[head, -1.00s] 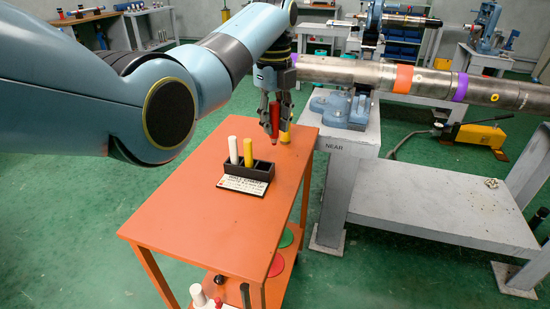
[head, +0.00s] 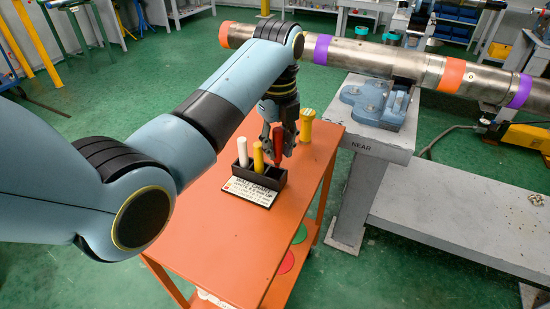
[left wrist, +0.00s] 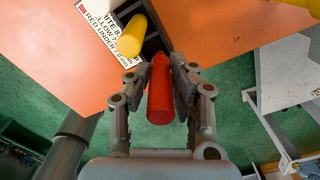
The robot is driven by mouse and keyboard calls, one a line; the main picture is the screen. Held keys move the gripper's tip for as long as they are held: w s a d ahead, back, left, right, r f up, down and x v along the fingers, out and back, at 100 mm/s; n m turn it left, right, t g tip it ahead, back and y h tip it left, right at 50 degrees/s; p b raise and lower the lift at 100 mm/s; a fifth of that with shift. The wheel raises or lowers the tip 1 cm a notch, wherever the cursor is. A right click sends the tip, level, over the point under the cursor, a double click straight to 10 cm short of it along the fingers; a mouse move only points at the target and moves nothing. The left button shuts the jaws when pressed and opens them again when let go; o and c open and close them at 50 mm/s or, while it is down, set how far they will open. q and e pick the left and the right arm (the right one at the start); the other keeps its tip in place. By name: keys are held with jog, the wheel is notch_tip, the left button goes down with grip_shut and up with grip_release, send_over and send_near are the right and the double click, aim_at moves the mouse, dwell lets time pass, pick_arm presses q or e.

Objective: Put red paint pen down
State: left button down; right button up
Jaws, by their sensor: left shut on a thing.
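My left gripper (head: 277,150) is shut on the red paint pen (head: 277,142), which points roughly downward. The pen's lower end is at the right-hand slot of the black holder (head: 268,181); I cannot tell how far in it is. In the left wrist view the red pen (left wrist: 160,97) lies between both fingers of the left gripper (left wrist: 159,68). The yellow pen (head: 258,157) and the white pen (head: 243,153) stand in the holder, left of the red pen. The yellow pen also shows in the left wrist view (left wrist: 131,37). My right gripper is not in view.
The holder and its white label (head: 249,192) are on the orange cart top (head: 225,245). A yellow object (head: 307,125) stands behind the gripper. The grey NEAR stand (head: 375,148) and the long banded pipe (head: 400,65) are to the right. The cart's front is clear.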

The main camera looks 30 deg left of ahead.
pick_arm(q)
jog(key=shift+s+a+f, duration=0.1)
jog(key=shift+s+f, duration=0.1)
jog(key=shift+s, duration=0.15)
jog(key=shift+s+f, duration=0.1)
jog(key=shift+f, duration=0.2)
notch_tip(320, 180, down, 3)
jog(key=shift+f, duration=0.35)
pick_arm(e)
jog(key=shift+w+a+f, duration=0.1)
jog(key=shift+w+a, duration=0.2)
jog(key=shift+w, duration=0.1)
pick_arm(q)
jog(key=c, duration=1.2)
grip_release()
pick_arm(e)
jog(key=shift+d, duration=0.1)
